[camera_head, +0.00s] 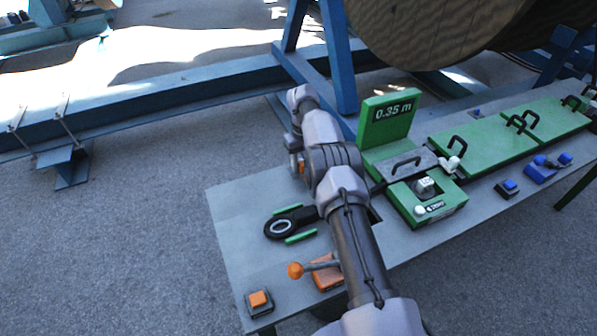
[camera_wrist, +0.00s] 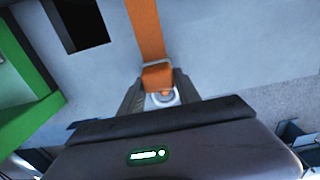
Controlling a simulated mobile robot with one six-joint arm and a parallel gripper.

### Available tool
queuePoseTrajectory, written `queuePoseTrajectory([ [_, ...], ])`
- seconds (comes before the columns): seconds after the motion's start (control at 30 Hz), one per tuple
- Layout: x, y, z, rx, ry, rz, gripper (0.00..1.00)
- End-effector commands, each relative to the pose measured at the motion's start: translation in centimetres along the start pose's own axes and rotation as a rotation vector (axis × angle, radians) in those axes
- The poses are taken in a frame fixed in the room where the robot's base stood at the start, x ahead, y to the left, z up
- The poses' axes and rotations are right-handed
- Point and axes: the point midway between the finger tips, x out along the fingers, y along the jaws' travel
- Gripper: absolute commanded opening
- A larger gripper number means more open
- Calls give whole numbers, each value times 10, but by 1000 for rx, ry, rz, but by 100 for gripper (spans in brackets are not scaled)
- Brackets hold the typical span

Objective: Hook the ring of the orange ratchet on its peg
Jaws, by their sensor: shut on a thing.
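In the wrist view, my gripper (camera_wrist: 160,84) is shut on the orange ratchet (camera_wrist: 149,32). Its dark fingers stand on both sides of an orange block, and a long orange strap or handle runs from it toward the top edge. A pale ring (camera_wrist: 164,98) shows at the near end, partly hidden by the gripper body. In the head view my own arm covers the gripper; a small orange patch (camera_head: 300,164) shows beside the wrist, possibly the ratchet. I cannot make out the peg in either view.
A grey bench (camera_head: 235,205) carries a green machine with a 0.35 m display (camera_head: 392,111). A black tool with a ring (camera_head: 281,228) lies between green strips. An orange-knobbed lever (camera_head: 296,270) and an orange button (camera_head: 259,299) are near the front-left. A large reel (camera_head: 430,30) stands behind.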

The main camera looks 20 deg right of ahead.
Motion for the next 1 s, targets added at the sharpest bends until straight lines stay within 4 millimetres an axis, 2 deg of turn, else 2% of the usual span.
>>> queuePoseTrajectory([
  [1.0,13,0,0,0,1,0,0],
])
